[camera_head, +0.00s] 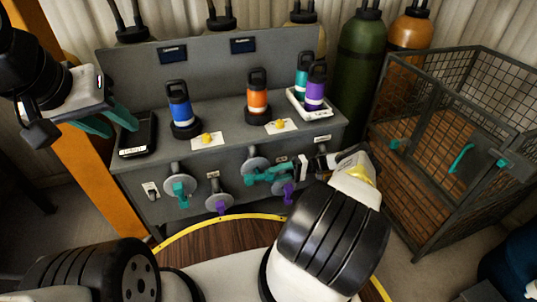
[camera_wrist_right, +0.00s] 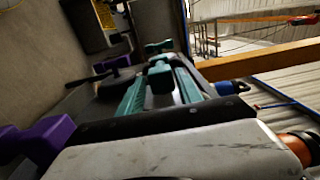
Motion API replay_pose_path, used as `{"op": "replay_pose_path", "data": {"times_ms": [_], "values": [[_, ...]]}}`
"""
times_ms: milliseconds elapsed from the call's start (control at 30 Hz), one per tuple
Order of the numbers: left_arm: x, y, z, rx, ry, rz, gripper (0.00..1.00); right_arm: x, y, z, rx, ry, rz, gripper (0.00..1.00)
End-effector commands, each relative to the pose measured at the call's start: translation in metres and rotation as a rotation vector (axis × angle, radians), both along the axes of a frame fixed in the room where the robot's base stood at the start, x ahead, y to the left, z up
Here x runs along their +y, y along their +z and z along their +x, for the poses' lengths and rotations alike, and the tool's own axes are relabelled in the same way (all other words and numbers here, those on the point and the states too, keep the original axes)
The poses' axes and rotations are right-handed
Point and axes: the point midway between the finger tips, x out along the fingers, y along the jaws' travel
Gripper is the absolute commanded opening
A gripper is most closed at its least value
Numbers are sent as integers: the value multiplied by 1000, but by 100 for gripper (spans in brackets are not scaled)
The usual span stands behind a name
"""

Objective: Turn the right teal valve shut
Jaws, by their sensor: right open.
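The right teal valve is on the grey bench's front, on a round flange (camera_head: 254,164). In the head view its handle is hard to separate from the teal fingers of my right gripper (camera_head: 270,174). In the right wrist view a teal valve handle (camera_wrist_right: 160,76) lies between the two fingers of my right gripper (camera_wrist_right: 162,90); the gripper is open around it, contact unclear. The left teal valve (camera_head: 180,190) is further left on the bench front. My left gripper (camera_head: 107,119) is open and empty at the bench's left end.
Purple valves (camera_head: 217,205) (camera_head: 288,192) sit beside the teal ones. On the bench stand a blue bottle (camera_head: 180,107), an orange bottle (camera_head: 257,96) and a white tray (camera_head: 296,106) with teal and purple bottles. A wire cage (camera_head: 440,150) stands right.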

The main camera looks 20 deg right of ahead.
Motion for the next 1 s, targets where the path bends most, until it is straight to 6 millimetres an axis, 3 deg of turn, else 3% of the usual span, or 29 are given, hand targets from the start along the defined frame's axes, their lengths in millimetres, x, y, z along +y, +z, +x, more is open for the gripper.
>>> {"op": "replay_pose_path", "data": {"times_ms": [300, 1000], "values": [[0, 0, 0, 0, 0, 0, 36, -22, -1, 0, 0, 1, 0, 42], [0, 0, 0, 0, 0, 0, 36, -24, -1, 0, 1, 1, 0, 42]]}}
